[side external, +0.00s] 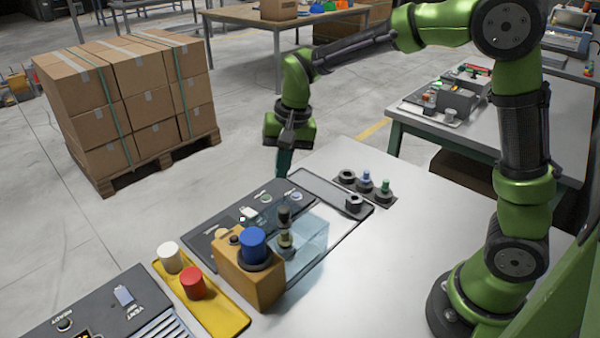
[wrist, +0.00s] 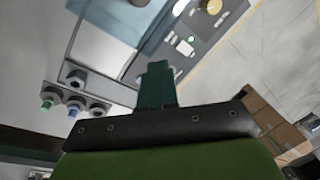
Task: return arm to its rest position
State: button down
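My green arm reaches across the bench from the right in the side view. My gripper (side external: 284,163) points down above the back edge of the white bench (side external: 420,250), behind the dark panel. Its dark teal fingers show as one narrow shape, and nothing is seen held in them. In the wrist view, the fingers (wrist: 157,85) also overlap into one block, so the gap between them is hidden. The gripper appears clear of everything on the bench.
A clear box (side external: 308,240) stands on the dark panel (side external: 210,245). Beside it are an orange block with a blue button (side external: 252,245) and a yellow tray (side external: 228,308) with white and red cylinders. Small knobbed parts (side external: 365,183) sit behind. Boxes (side external: 130,95) stand on a floor pallet.

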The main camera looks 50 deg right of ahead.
jog(key=s+d+r+n+t, duration=0.1)
jog(key=s+r, duration=0.3)
jog(key=s, duration=0.5)
jog(key=s+d+r+n+t, duration=0.2)
jog(key=s+r+n+t, duration=0.1)
jog(key=s, duration=0.6)
jog(key=shift+s+d+r+t+y, duration=0.35)
jog(key=shift+r+t, duration=0.3)
jog(key=shift+t, duration=0.15)
